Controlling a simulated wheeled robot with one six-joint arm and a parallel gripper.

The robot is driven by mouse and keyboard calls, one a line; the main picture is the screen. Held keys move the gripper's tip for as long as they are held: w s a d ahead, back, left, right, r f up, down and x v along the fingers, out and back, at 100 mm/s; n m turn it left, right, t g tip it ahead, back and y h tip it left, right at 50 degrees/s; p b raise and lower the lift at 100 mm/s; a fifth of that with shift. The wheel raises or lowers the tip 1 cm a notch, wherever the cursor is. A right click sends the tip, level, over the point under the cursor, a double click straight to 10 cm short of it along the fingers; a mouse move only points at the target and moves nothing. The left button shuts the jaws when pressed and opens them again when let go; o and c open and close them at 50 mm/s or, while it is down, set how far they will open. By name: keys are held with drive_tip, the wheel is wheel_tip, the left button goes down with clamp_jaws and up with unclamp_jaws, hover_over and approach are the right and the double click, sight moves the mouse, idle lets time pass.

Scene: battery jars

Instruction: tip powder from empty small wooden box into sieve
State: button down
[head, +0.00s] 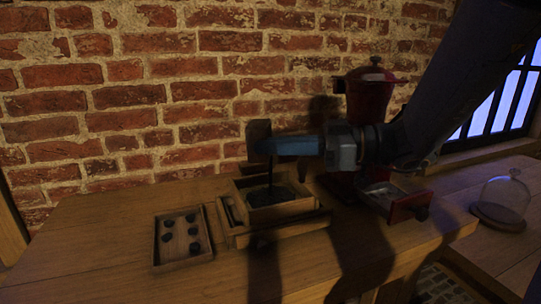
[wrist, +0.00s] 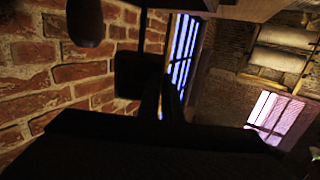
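My gripper (head: 264,147) reaches in from the right in the head view, its blue fingers shut on the small wooden box (head: 258,129). The box is turned on its side above the sieve. A thin dark streak of powder (head: 270,172) shows below the box, over the sieve. The sieve (head: 284,213) is a square wooden frame on the bench, with dark powder inside. The inside of the small box is hidden. In the wrist view, large dark shapes fill the lower part, too dark to tell apart.
A wooden tray (head: 182,263) with several dark round lumps lies left of the sieve. A red mill (head: 369,98) with an open drawer (head: 408,208) stands to the right. A glass dome (head: 504,194) is farther right. A brick wall (head: 150,95) closes the back. The bench's front left is clear.

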sight(255, 128)
drive_tip(key=shift+d+f+t+y+b, duration=0.35)
drive_tip(key=shift+y+b, duration=0.65)
drive_tip(key=shift+b, duration=1.45)
drive_tip(key=shift+s+y+b, duration=0.1)
drive_tip(key=shift+y+b, duration=0.2)
drive_tip(key=shift+b, duration=0.4)
drive_tip(key=shift+r, duration=0.15)
